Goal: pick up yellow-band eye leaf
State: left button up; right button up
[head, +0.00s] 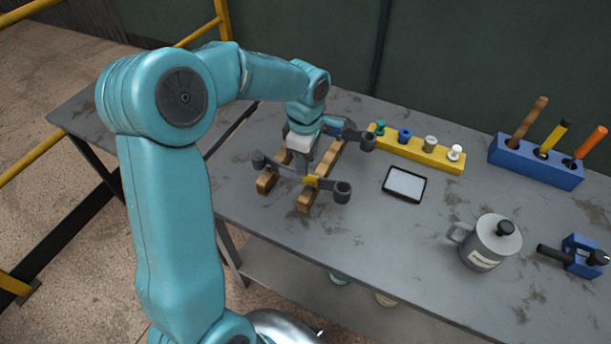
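The yellow-band eye leaf (326,184) is a dark grey bar with a round eye at each end and a yellow band right of its middle. It lies across two wooden rails (305,201) on the left part of the table. My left gripper (301,166) points down at the middle of this leaf, left of the yellow band. Its fingertips are small and partly hidden, so I cannot tell whether they are open or shut on it. Another dark leaf with a blue band (338,129) lies behind, partly covered by my gripper. My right gripper is not in view.
Behind right is a yellow block with several coloured pegs (417,154). The table's front middle is clear.

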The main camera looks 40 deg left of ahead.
pick_arm(q)
jog(key=f, duration=0.4)
jog(key=shift+w+a+f, duration=0.2)
jog(key=shift+w+f, duration=0.05)
jog(key=shift+f, duration=0.1)
jog(key=shift+s+d+r, duration=0.1)
jog(key=shift+s, duration=0.05)
grip_shut()
jog(key=shift+w+r, duration=0.1)
jog(key=shift+w, duration=0.1)
